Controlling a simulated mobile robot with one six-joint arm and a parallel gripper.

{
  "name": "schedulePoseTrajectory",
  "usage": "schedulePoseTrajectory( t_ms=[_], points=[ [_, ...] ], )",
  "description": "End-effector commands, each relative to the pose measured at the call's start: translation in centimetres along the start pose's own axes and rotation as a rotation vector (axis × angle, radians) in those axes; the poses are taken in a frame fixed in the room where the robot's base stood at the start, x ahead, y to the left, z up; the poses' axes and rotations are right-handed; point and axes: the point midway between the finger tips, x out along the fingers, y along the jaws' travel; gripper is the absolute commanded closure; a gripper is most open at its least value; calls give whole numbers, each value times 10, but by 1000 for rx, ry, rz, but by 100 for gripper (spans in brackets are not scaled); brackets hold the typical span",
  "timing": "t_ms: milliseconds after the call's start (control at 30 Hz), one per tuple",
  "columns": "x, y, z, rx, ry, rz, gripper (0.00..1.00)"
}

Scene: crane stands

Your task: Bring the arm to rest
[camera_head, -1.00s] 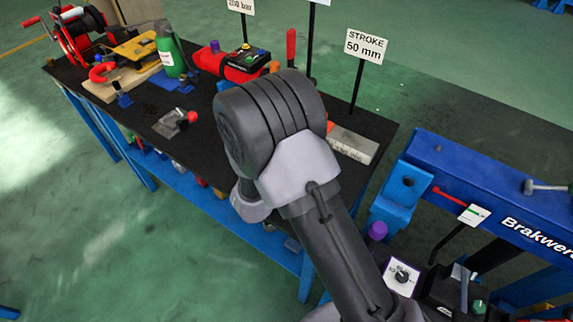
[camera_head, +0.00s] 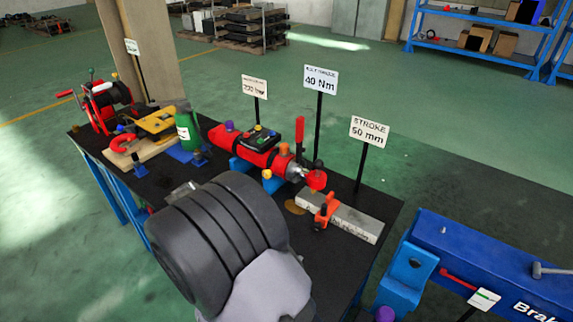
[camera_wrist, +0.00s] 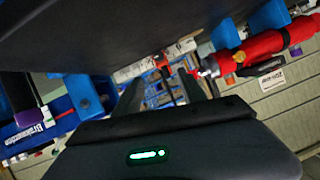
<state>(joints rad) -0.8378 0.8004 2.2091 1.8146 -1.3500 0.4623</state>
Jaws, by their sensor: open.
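My arm shows in the head view as a large dark ribbed joint with a grey link, low and left of centre in front of the bench. My gripper is out of that view. In the wrist view my gripper (camera_wrist: 170,90) shows as a dark body with a green light and two fingers standing apart, with nothing seen held between them. The black bench top (camera_head: 345,262) lies behind my arm, which hides part of it.
A red cylinder tool (camera_head: 250,148), an orange clamp (camera_head: 326,210) on a grey bar (camera_head: 350,222), a green bottle (camera_head: 187,130) and a red reel (camera_head: 100,108) crowd the bench. Upright signs (camera_head: 320,79) rise behind. A blue beam (camera_head: 480,262) stands at right. Floor at left is clear.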

Motion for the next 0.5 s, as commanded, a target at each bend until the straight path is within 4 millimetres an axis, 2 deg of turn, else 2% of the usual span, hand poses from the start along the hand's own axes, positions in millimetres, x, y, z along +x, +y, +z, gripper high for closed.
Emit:
schedulePoseTrajectory(
  t_ms=[67, 133, 167, 200, 267, 300, 333, 367, 400, 467, 500],
  points=[
    [3, -16, -19, 91, -91, -35, 52],
    [1, -39, -51, 204, -242, -115, 52],
    [-4, -48, -69, 244, -315, -165, 52],
    [-16, -57, -96, 278, -408, -237, 52],
    [-41, -56, -134, 282, -525, -343, 52],
    [-62, -47, -157, 257, -588, -405, 52],
    [-79, -36, -172, 227, -628, -442, 52],
    [-95, -20, -183, 188, -660, -468, 52],
    [-116, 5, -194, 129, -695, -486, 52],
    [-143, 47, -202, 42, -733, -476, 52],
    [-158, 74, -203, -9, -753, -452, 52]
  ],
)
